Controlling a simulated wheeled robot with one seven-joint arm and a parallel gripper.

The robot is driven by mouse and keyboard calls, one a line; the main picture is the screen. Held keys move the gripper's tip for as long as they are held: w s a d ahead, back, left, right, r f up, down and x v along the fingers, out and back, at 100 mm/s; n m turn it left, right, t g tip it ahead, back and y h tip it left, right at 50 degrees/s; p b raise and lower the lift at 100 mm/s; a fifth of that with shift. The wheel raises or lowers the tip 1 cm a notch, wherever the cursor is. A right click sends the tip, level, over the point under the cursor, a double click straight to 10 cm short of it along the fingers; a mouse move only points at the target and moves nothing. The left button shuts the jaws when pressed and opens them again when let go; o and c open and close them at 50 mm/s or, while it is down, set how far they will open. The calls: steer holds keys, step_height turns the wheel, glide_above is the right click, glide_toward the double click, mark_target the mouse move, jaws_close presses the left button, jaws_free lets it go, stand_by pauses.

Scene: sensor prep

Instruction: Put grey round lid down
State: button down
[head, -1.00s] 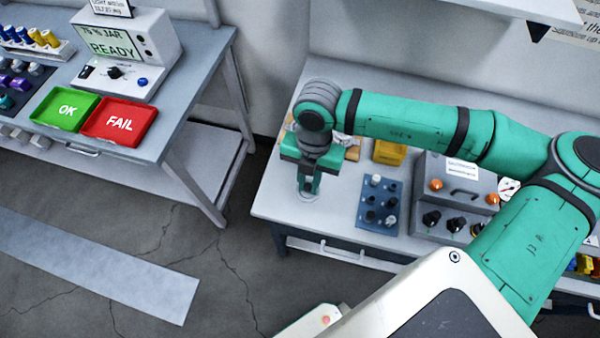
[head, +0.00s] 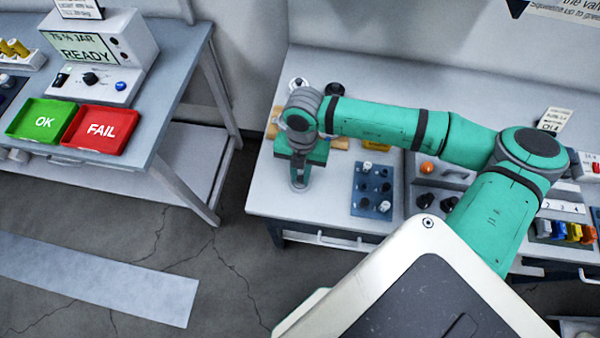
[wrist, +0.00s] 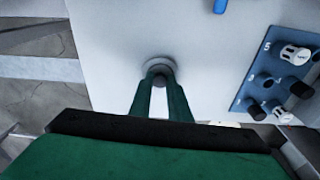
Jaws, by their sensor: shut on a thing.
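My gripper (head: 299,180) is over the left end of the light grey workbench (head: 268,205). In the wrist view my green fingers (wrist: 160,88) are close together and shut on the grey round lid (wrist: 158,64). The lid's round rim shows just beyond the fingertips, against the pale bench top. In the head view the lid is small under the fingers and mostly hidden. I cannot tell whether it touches the bench or hangs a little above it.
A blue block with several numbered knobs or plugs (head: 373,190) is to the right of my gripper, with a grey control box (head: 440,183) beyond it. Another bench at left holds a green OK tray (head: 40,121) and a red FAIL tray (head: 101,130). The bench's left front is clear.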

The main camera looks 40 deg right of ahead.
mark_target(302, 175)
steer(key=c, duration=1.7)
jaws_free()
steer(key=shift+f, duration=0.1)
steer(key=shift+o, duration=0.2)
step_height(302, 175, up, 12)
steer(key=w+d, duration=0.1)
steer(key=shift+d, duration=0.15)
